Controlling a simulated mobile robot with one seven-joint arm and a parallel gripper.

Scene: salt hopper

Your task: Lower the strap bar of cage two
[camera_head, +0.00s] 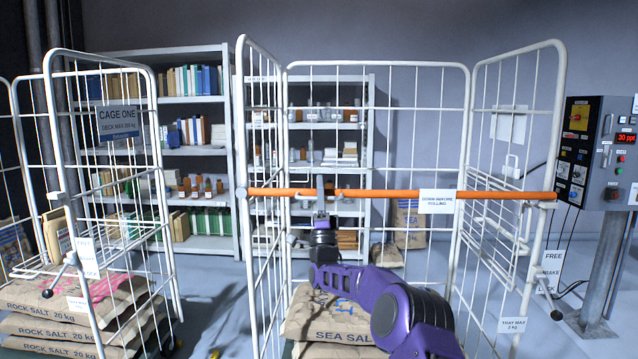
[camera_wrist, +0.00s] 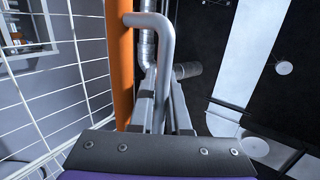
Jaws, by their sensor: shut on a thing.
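Cage two, an open white wire cage (camera_head: 465,110), stands in front of me. Its orange strap bar (camera_head: 400,194) lies level across the front, from the left post to the right post. A white tag (camera_head: 437,201) on the bar reads "down before rolling". My purple arm reaches up to the bar left of its middle, where my gripper (camera_head: 321,195) covers part of it. In the wrist view my gripper (camera_wrist: 160,115) is shut on a grey bent handle (camera_wrist: 158,35) beside the orange bar (camera_wrist: 121,60). The fingertips' exact contact is partly hidden.
Sea salt sacks (camera_head: 330,320) lie low inside the cage. Cage one (camera_head: 110,200), with rock salt sacks, stands at left. A control panel (camera_head: 600,150) on a post stands at right. Shelves (camera_head: 195,100) line the back wall.

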